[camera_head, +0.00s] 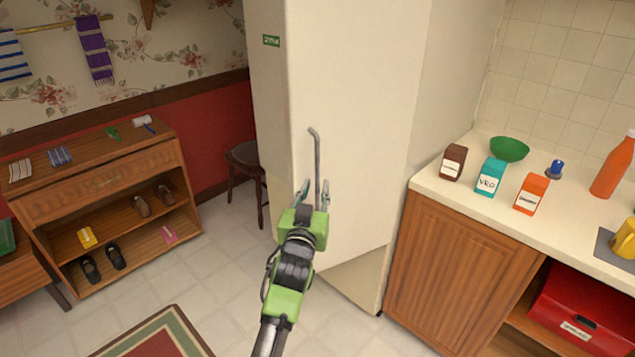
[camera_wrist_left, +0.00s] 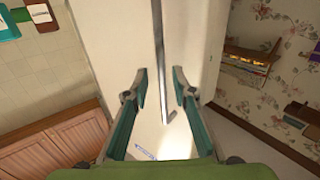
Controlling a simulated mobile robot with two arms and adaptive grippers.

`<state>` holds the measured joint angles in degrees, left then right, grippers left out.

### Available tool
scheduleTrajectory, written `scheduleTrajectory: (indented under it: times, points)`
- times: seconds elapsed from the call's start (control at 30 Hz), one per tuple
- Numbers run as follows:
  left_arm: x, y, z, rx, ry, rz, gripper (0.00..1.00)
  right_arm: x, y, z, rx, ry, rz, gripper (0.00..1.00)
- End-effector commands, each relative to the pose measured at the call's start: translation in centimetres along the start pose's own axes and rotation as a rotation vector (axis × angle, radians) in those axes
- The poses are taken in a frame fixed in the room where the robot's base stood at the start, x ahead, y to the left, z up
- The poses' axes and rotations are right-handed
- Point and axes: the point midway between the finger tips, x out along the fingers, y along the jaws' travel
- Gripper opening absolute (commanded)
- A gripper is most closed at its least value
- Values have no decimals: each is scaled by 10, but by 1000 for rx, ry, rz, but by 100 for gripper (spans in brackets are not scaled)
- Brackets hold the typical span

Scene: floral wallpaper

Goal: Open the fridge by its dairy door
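The fridge (camera_head: 355,90) is a tall cream-white cabinet in the middle of the head view, and its front shows closed. A small green label (camera_head: 271,41) is on its narrow left face; its text is too small to read. A vertical grey metal bar handle (camera_head: 317,150) stands on the front. It also shows in the left wrist view as a handle (camera_wrist_left: 159,45) running down the middle. My left gripper (camera_head: 314,192) is at the handle's lower part. In the wrist view my left gripper (camera_wrist_left: 160,82) has its fingers spread either side of the handle, with gaps showing. My right gripper is out of view.
A counter (camera_head: 447,190) with several cartons, a green bowl (camera_head: 509,149) and an orange bottle (camera_head: 612,168) stands right of the fridge. Tiled floor (camera_head: 225,265) before the fridge is clear.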

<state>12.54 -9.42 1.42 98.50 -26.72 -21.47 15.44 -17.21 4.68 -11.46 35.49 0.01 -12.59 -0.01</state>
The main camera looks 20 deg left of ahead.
Motion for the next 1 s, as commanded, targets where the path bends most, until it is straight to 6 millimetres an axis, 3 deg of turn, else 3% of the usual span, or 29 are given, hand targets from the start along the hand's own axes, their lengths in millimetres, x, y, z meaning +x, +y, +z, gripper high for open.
scheduleTrajectory:
  times: [0.2, 0.53, 0.63, 0.67, 0.77, 0.87, 1.0]
  points:
    - [-27, 1, 0, -1, 0, 2, 24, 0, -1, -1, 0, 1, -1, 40]
    - [-32, 1, -1, -1, 1, 1, 24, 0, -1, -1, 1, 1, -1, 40]
    - [-32, 2, 5, 2, -9, 5, 1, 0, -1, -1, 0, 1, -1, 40]
    - [-32, 4, 12, 5, -20, 9, 0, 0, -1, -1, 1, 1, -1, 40]
    - [-35, 14, 62, 25, -102, 40, 0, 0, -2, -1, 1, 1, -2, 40]
    - [-50, 28, 152, 61, -247, 94, 0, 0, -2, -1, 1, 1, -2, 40]
    - [-110, 38, 303, 113, -498, 173, 0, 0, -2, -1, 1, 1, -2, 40]
